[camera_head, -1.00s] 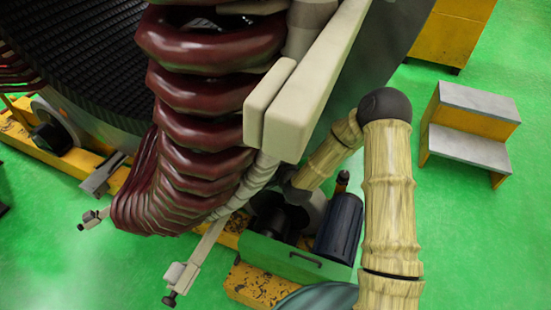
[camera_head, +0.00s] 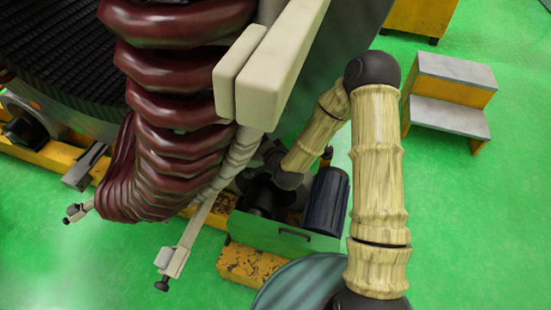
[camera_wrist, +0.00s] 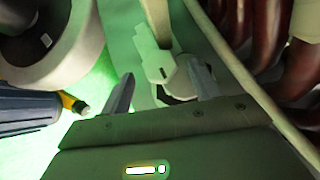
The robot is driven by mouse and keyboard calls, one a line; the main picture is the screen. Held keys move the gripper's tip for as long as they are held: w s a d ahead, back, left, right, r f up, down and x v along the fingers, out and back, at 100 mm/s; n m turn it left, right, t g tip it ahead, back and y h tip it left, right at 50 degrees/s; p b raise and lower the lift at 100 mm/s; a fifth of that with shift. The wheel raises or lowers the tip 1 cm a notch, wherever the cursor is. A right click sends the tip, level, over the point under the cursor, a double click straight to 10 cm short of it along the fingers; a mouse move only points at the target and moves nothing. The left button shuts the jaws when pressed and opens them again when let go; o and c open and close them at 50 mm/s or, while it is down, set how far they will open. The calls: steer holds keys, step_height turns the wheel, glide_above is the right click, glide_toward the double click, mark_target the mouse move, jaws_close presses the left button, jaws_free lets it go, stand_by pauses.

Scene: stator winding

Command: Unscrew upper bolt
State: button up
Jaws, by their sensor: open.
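My gripper (camera_wrist: 160,82) is open in the wrist view, with two grey fingers standing apart and nothing between their tips. A pale clamp piece (camera_wrist: 153,58) on a cream bar shows beyond the fingertips, apart from them as far as I can tell. In the head view my wooden-looking arm bends down behind the pale beam, and the gripper itself is hidden. Two pale clamps with dark bolts hang below the winding: one with its bolt (camera_head: 162,284) at lower middle, another with its bolt (camera_head: 67,220) at left. I cannot tell which bolt is the upper one.
Dark red winding bars (camera_head: 170,100) and a pale beam (camera_head: 275,75) stand close to my forearm. A blue motor (camera_head: 327,200) and a green box (camera_head: 285,232) sit below; the motor also shows at left in the wrist view (camera_wrist: 25,108). Yellow steps (camera_head: 450,90) stand right. Green floor is free.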

steer(key=p+v, duration=1.1)
steer(key=v, duration=0.2)
steer(key=shift+p, duration=0.3)
stand_by(0.6)
